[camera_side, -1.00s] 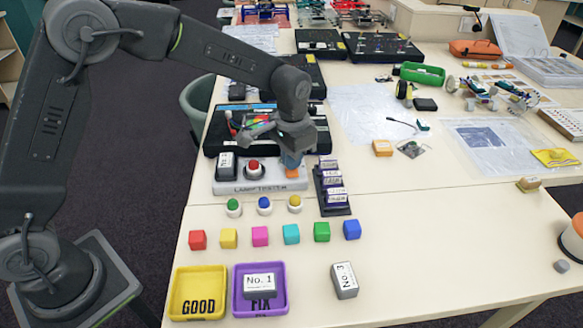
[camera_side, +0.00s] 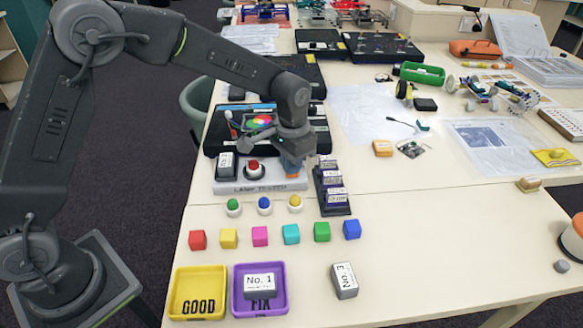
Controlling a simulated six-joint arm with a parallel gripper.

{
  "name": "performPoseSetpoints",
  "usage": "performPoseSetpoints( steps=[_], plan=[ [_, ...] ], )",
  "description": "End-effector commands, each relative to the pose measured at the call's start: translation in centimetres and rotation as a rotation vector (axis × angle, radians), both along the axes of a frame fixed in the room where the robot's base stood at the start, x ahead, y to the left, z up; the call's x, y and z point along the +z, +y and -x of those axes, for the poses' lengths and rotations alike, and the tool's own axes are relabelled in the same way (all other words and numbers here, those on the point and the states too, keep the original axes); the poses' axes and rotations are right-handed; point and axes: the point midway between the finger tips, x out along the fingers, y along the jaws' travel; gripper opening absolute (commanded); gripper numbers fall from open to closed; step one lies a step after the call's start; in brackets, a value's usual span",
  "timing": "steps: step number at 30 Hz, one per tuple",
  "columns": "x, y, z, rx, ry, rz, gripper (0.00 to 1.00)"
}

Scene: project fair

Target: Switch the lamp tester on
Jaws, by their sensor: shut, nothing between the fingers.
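The lamp tester (camera_side: 262,186) is a light grey base with its name on the front edge, on the table below my arm. On it stand a labelled block (camera_side: 225,167) at the left and a red button (camera_side: 253,166) in the middle. An orange part (camera_side: 292,172) shows at its right end, partly hidden by my gripper. My gripper (camera_side: 292,165) points down over this right end and is shut with nothing held. Whether its fingertips touch the tester cannot be told.
Green, blue and yellow buttons (camera_side: 264,207) and several coloured cubes (camera_side: 260,236) lie in front. Yellow and purple trays (camera_side: 238,291) are nearer. A dark case (camera_side: 212,140) lies behind.

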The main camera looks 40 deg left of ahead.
Motion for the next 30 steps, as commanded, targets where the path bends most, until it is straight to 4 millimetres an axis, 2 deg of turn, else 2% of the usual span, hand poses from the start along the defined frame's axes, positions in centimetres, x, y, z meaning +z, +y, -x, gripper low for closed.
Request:
performPoseSetpoints(
  steps=[17,30],
  plan=[
    [-0.6,0.0,0.0,0.000,0.000,0.000,0.00],
    [2.6,0.0,0.0,0.000,-0.002,0.001,0.00]
  ],
)
